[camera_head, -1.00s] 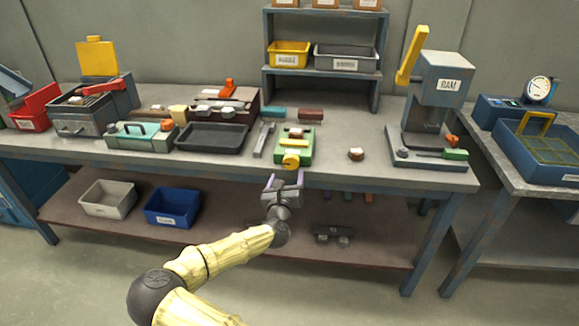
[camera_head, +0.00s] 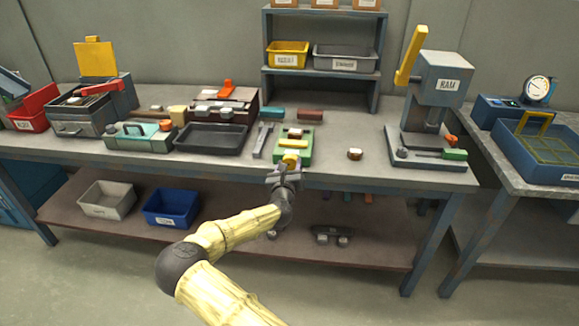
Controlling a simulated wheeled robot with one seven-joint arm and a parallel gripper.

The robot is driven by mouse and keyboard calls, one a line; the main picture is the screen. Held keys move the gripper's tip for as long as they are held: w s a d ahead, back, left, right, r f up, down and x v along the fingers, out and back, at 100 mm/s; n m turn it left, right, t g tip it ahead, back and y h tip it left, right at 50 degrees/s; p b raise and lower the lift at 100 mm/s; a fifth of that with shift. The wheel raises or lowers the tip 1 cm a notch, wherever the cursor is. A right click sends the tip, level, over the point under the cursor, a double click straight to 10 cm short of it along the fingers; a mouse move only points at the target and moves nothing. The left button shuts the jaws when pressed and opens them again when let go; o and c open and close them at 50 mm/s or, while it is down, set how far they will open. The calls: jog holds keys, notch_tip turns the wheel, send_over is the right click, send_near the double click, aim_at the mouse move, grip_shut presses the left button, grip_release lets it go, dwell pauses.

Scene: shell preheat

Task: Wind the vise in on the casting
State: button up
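The green vise (camera_head: 306,146) sits near the front edge of the workbench, with its yellow knob (camera_head: 291,158) facing me. A small pale piece with a brown part, seemingly the casting (camera_head: 295,133), lies at the top of the vise; whether the jaws touch it is too small to tell. My gripper (camera_head: 285,168) is at the yellow knob, its fingers reaching up to either side of it. The gripper partly hides the knob's lower part. Whether the fingers press on the knob or stand apart from it I cannot tell.
A dark tray (camera_head: 211,138) and a grey bar-like tool (camera_head: 262,140) lie left of the vise. A small round brown-and-white piece (camera_head: 355,153) lies to its right, and the ram press (camera_head: 440,95) stands further right. Bench surface between vise and press is mostly free.

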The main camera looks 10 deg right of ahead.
jog(key=shift+m, duration=0.4)
jog(key=shift+c, duration=0.4)
jog(key=shift+f+m+b, duration=0.15)
jog(key=shift+m+b, duration=0.45)
jog(key=shift+m, duration=0.3)
jog(key=m+b, duration=0.1)
jog(key=m, duration=0.2)
jog(key=shift+d, duration=0.1)
jog(key=m+b, duration=0.1)
jog(key=m, duration=0.5)
jog(key=shift+s+d+m+b, duration=0.1)
jog(key=shift+m+b, duration=0.25)
jog(key=shift+m, duration=0.05)
jog(key=o, duration=1)
jog(key=shift+s, duration=0.1)
jog(key=shift+f, duration=0.1)
